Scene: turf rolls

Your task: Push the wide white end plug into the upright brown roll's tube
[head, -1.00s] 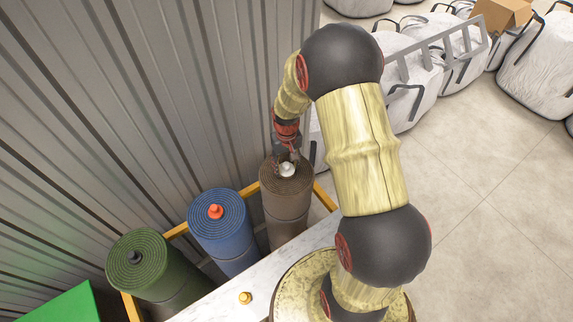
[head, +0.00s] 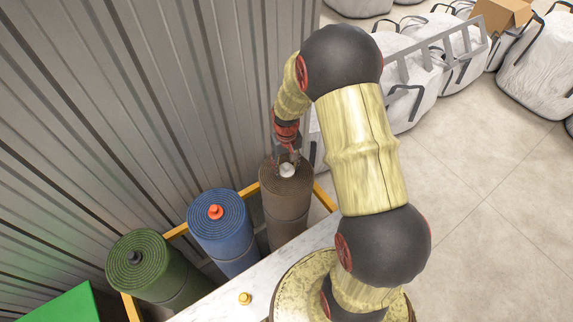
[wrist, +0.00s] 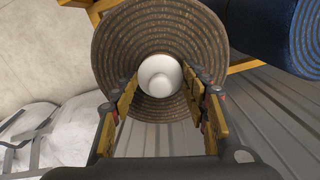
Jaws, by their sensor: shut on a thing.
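The upright brown roll (head: 286,205) stands at the right end of the row of rolls, its spiral top facing up. The wide white end plug (head: 287,170) is over the middle of that top; in the wrist view the plug (wrist: 158,70) shows a wide round body and a smaller knob. It covers the tube mouth, and I cannot tell how deep it sits. My gripper (head: 286,160) points down from above the roll. In the wrist view its two fingers (wrist: 161,82) flank the plug, shut on it.
A blue roll (head: 228,237) with a red plug (head: 215,212) and a green roll (head: 150,270) with a dark plug (head: 134,257) stand to the left. A small orange plug (head: 245,298) lies on the pale ledge (head: 213,305). A corrugated wall (head: 150,100) rises close behind.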

